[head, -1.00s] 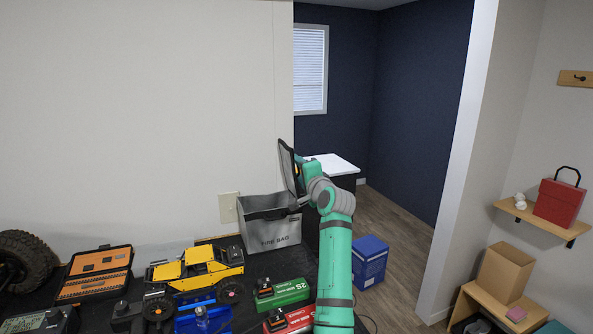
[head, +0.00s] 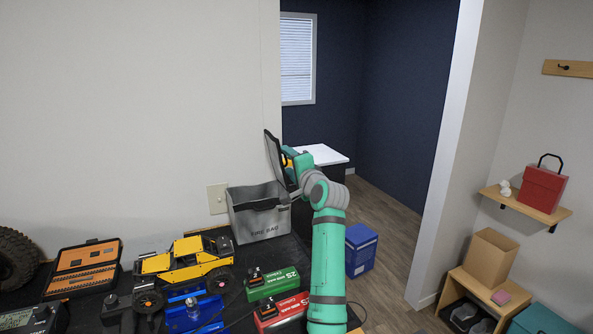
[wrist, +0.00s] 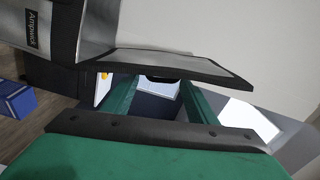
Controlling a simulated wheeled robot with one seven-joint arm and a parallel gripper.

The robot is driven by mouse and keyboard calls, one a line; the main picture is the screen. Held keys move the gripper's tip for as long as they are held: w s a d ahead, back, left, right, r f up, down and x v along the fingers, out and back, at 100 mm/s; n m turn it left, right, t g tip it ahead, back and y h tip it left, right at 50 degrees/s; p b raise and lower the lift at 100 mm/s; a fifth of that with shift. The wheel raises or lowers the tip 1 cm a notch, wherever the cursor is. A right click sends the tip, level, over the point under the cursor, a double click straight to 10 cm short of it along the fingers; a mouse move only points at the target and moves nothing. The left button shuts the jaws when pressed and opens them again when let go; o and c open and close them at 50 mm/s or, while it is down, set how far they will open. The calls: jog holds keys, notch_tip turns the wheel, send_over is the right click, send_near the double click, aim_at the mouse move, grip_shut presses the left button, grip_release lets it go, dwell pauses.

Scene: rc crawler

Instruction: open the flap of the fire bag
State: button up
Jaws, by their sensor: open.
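In the wrist view, the flap (wrist: 185,60) crosses just beyond my open gripper (wrist: 160,85), hiding part of the fingertips. The bag (wrist: 85,25) shows at upper left. I cannot tell whether the fingers touch the flap.
A yellow crawler (head: 187,262), an orange tool case (head: 85,268) and green (head: 272,284) and red (head: 280,311) battery packs crowd the table before the bag. A blue box (head: 361,250) stands on the floor to the right. A white-topped surface (head: 322,154) lies behind my gripper.

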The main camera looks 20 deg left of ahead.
jog(key=v, duration=0.8)
jog(key=shift+d, duration=0.15)
